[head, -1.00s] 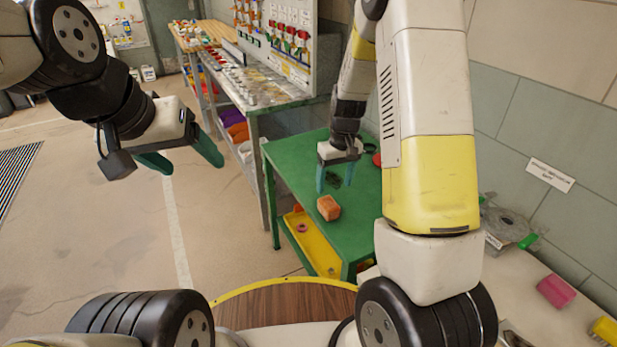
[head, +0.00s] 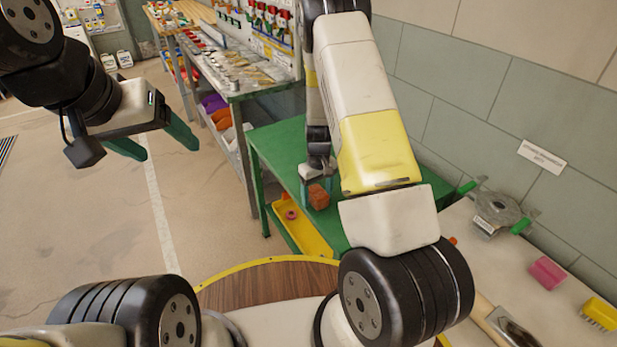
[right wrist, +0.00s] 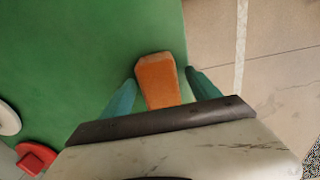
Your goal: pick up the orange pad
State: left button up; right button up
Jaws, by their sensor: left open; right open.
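The orange pad (head: 318,196) is a small block on the green table (head: 277,146), near its left edge. In the right wrist view the orange pad (right wrist: 158,80) sits between the two teal fingers of my right gripper (right wrist: 160,86). The fingers are open, with a gap on the pad's right side; on its left side the finger is close, and I cannot tell if it touches. In the head view my right gripper (head: 316,186) is at the pad, partly hidden by my arm. My left gripper (head: 160,145) is open and empty, in the air at the left.
A yellow tray (head: 310,236) sits under the green table. A workbench (head: 225,90) with small parts stands behind. At the right, a pale counter holds a pink block (head: 546,272) and a yellow brush (head: 600,313). A red object (right wrist: 36,157) lies on the green table.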

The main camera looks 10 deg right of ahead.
aim_at(317, 191)
jog(key=c, duration=1.4)
jog(key=shift+r, duration=0.1)
jog(key=shift+r, duration=0.25)
notch_tip(317, 191, up, 3)
jog(key=shift+r, duration=0.1)
jog(key=s+a, duration=0.1)
jog(key=s, duration=0.9)
jog(key=s+a+r, duration=0.1)
jog(key=s, duration=0.4)
jog(key=shift+s+a, duration=0.35)
jog(key=shift+s, duration=0.05)
